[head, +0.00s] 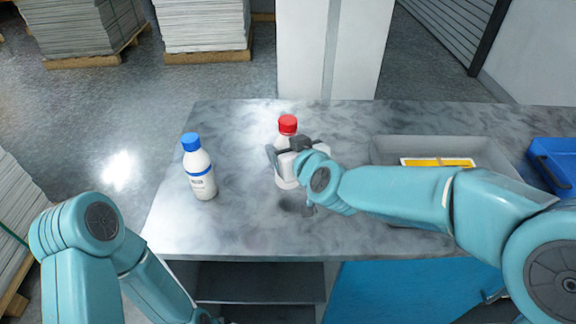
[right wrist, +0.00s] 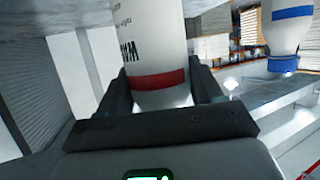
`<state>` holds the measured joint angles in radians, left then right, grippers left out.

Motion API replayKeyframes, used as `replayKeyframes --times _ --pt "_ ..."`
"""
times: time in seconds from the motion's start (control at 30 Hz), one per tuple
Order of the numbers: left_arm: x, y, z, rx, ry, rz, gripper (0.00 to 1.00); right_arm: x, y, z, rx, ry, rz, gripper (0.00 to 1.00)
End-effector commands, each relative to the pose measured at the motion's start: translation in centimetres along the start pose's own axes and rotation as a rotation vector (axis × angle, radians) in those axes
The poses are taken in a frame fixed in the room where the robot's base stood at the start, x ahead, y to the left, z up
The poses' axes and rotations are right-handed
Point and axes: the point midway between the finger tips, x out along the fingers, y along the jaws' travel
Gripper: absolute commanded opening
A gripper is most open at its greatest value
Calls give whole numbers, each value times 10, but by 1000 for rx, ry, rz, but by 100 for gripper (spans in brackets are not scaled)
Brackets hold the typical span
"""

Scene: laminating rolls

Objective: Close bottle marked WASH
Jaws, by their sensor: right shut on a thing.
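A white bottle with a red cap (head: 287,124) stands upright near the middle of the grey table. My right gripper (head: 284,153) is shut around its body, below the cap. In the right wrist view, the white bottle body (right wrist: 150,35) with a red band sits between the two fingers. Its dark lettering is upside down and only partly visible. I cannot tell whether its base touches the table. A second white bottle (head: 201,175) with a blue cap and blue band stands upright to the left, apart from the gripper. Its label is too small to read. My left gripper is out of view.
A grey tray (head: 388,150) with a yellow-and-white item (head: 437,162) stands at the right of the marbled table (head: 240,235). A blue bin (head: 556,160) is at the far right. The tabletop between the two bottles is clear.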

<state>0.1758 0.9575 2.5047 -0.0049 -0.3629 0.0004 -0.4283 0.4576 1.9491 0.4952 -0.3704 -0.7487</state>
Motion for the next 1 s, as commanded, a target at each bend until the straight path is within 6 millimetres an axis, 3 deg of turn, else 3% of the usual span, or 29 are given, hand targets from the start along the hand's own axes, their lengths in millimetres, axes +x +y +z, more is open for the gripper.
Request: replayKeyframes --times 0.17,0.47,0.9,0.93,1.0 --pt "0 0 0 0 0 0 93 0 0 0 -1 3 1 0" --pt "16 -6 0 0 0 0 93 16 0 37 -1 1 1 0" --pt "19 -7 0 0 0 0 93 18 0 42 0 3 0 0" --pt "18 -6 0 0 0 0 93 17 0 42 0 0 -1 72" --pt "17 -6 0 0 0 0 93 17 0 42 0 0 -1 91"
